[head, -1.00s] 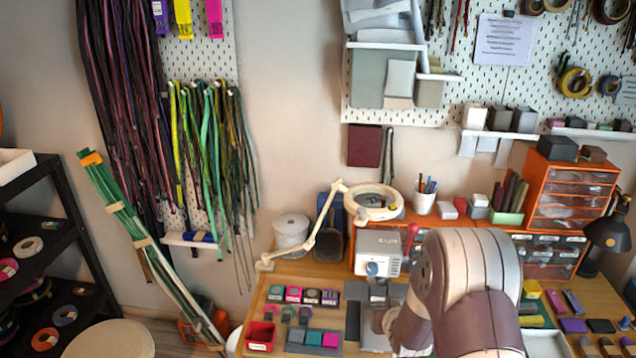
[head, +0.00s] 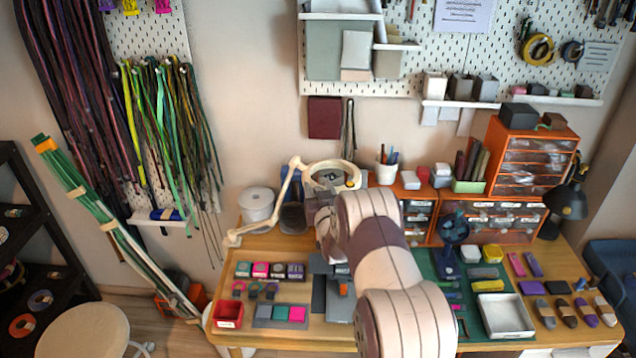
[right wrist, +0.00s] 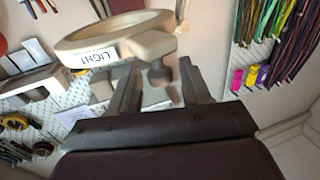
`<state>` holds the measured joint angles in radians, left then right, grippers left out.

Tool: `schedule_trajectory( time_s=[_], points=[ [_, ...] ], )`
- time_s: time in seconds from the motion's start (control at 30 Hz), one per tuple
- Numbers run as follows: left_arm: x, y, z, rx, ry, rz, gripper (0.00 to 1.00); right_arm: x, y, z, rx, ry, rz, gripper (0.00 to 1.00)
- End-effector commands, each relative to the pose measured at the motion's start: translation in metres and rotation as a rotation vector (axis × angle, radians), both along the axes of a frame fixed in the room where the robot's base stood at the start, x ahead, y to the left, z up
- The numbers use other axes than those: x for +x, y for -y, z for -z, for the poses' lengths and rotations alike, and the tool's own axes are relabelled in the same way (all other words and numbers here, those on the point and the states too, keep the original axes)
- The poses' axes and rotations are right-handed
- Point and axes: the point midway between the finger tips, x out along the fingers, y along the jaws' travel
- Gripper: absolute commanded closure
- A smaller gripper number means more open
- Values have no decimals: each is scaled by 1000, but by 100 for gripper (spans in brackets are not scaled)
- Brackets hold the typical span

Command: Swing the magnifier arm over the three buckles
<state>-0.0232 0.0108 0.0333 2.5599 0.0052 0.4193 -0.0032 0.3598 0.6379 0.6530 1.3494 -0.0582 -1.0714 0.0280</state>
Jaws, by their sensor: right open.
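The magnifier's cream ring (head: 318,185) stands at the back of the table, on a jointed arm (head: 284,187) rooted at the back left. The ring, labelled LIGHT, fills the upper left of the right wrist view (right wrist: 128,36). Three small buckles, a pink one (head: 239,287), a teal one (head: 254,289) and another (head: 271,290), lie in a row at the front left, away from the ring. My right gripper (right wrist: 159,66) is open, its fingers on either side of a dark knob (right wrist: 158,74) below the ring; contact is unclear. My left gripper is out of view.
A red bin (head: 228,315) and a tray of coloured squares (head: 281,316) lie in front of the buckles. A white spool (head: 257,207) stands behind the magnifier arm's base. Orange drawers (head: 531,160), a small fan (head: 454,230) and a white tray (head: 505,316) are on the right.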

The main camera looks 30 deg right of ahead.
Motion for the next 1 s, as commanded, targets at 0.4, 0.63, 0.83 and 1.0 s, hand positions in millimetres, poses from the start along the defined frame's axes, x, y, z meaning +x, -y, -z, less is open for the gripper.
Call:
schedule_trajectory(
  time_s=[0.4,0.63,0.83,1.0],
  points=[
    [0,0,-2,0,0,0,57,7,2,1,0,-1,0,66],
    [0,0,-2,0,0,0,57,7,2,0,0,-1,1,100],
    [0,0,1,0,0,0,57,3,-9,1,1,0,22,100],
    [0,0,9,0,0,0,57,-9,-42,2,1,0,97,100]
  ],
)
